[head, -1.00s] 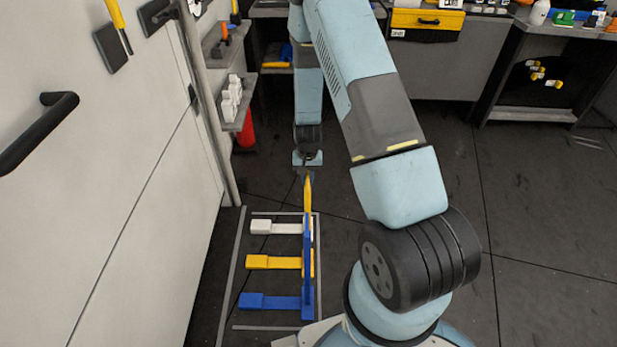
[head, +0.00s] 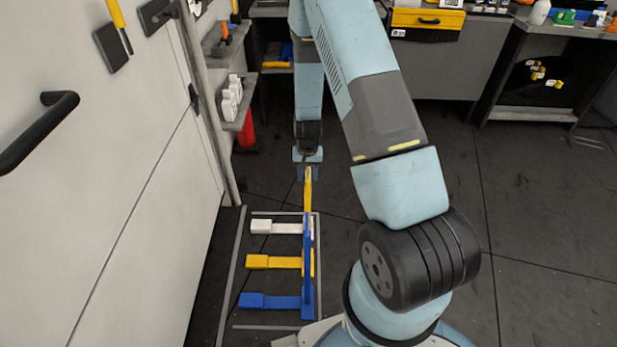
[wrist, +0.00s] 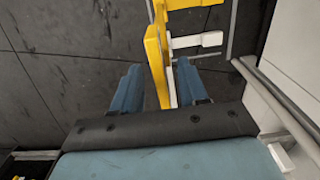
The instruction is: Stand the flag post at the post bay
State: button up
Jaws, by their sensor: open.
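Three coloured pieces, white (head: 285,227), yellow (head: 272,262) and blue (head: 270,301), are in a grey-outlined floor area (head: 318,250). Each has an arm with a block at its left end. Long yellow and blue bars show at their right side, overlapping in the head view. I cannot tell which is the flag post. My gripper (head: 307,172) is at the far end of the yellow bar. In the wrist view, my open gripper (wrist: 157,87) has the yellow bar (wrist: 155,60) between its fingers, with a gap beside the left finger. The white piece (wrist: 197,41) shows behind.
A white panel wall with a black handle (head: 42,130) stands close on the left. A pole (head: 208,110) and small shelves with white bottles (head: 232,98) stand beyond it. Benches line the back. The dark floor to the right (head: 540,215) is clear.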

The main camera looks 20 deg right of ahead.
jog(key=s+r+n+t, duration=0.1)
jog(key=s+r, duration=0.2)
jog(key=r, duration=1)
jog(key=s+r+t, duration=0.1)
jog(key=s+r, duration=0.2)
jog(key=r, duration=0.9)
jog(key=s+r+n+t, duration=0.1)
jog(key=s+r, duration=0.2)
jog(key=r, duration=1)
jog(key=s+r+t, duration=0.1)
jog(key=s+r, duration=0.5)
jog(key=s, duration=0.3)
jog(key=s+r+n+t, duration=0.1)
jog(key=s+r, duration=0.5)
jog(key=s, duration=0.4)
jog(key=shift+d+r+n+t, duration=0.15)
jog(key=shift+d+n+t, duration=0.1)
jog(key=shift+n+t, duration=0.05)
jog(key=shift+s, duration=0.1)
